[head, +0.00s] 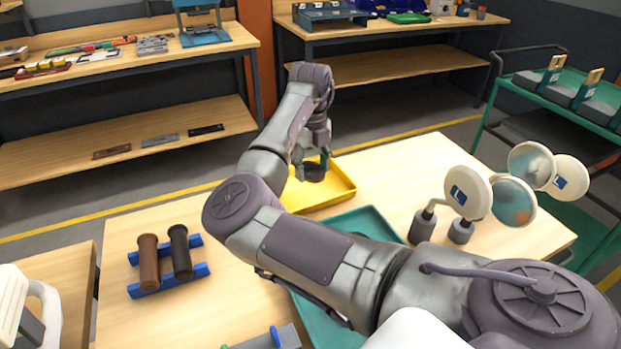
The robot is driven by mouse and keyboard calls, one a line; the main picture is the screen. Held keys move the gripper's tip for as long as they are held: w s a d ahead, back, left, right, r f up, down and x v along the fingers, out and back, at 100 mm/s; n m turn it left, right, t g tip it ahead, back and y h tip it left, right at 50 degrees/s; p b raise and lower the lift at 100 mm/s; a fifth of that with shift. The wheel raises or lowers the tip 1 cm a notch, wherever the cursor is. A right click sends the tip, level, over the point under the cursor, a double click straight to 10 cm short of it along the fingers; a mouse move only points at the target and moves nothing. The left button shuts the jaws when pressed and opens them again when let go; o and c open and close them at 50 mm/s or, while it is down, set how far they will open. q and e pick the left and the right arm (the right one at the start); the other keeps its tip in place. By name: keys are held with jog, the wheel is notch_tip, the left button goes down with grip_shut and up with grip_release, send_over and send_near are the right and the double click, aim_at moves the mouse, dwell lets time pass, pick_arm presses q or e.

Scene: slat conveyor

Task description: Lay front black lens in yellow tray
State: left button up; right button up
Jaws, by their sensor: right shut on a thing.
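The yellow tray (340,192) lies on the light wooden table, behind my right forearm. My right gripper (313,165) is over the tray and shut on a small dark round piece, the black lens (315,174). The fingers partly cover the lens. I cannot tell whether the lens touches the tray floor. My arm hides the tray's left part. My left gripper is not in view.
A teal tray (372,222) lies partly under my right arm. A brown cylinder (149,262) and a black cylinder (181,252) rest on a blue rack (200,272). Round-headed stands (468,192) occupy the right side.

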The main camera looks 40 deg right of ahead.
aim_at(311, 190)
jog(key=shift+w+f, duration=0.15)
jog(key=shift+w, duration=0.1)
jog(key=shift+f, duration=0.2)
notch_tip(311, 190, down, 3)
jog(key=shift+f+p, duration=0.15)
jog(key=shift+p, duration=0.2)
jog(key=shift+f, duration=0.75)
jog(key=o, duration=1.1)
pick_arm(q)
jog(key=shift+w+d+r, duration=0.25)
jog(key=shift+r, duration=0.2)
